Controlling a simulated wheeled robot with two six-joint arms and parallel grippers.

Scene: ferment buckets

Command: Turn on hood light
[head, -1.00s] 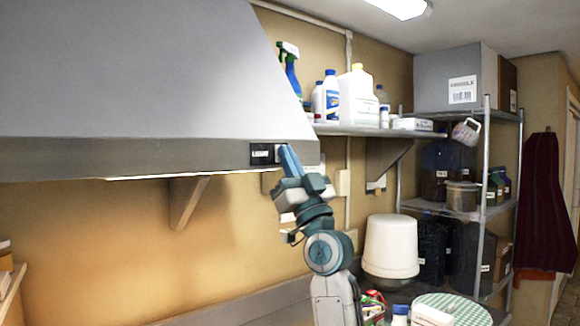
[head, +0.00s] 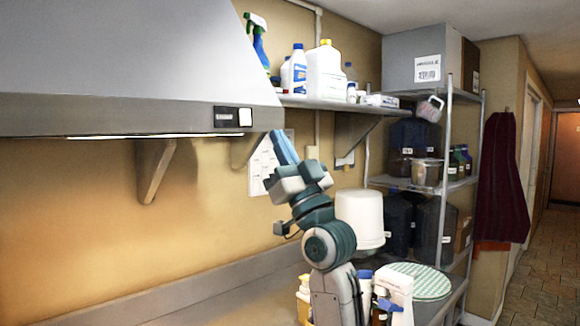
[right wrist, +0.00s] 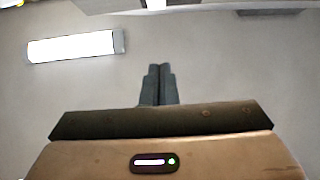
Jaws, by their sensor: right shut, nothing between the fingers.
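The grey range hood (head: 110,50) fills the upper left of the head view. A black switch panel (head: 226,117) with a small label and a white rocker (head: 245,117) sits at the right end of its front band. A thin bright strip (head: 155,136) shows along the hood's underside, and the wall below it is warmly lit. My right gripper (head: 277,140) is shut and empty, pointing upward, below and right of the panel and apart from it. Its closed fingers (right wrist: 158,84) also show in the right wrist view against the ceiling. My left gripper is out of view.
A wall shelf (head: 340,103) with bottles and a spray bottle runs right of the hood. A white bucket (head: 359,218) stands behind my right arm. A wire rack (head: 445,185) holds dark jugs and boxes. A ceiling lamp (right wrist: 72,46) shows in the right wrist view.

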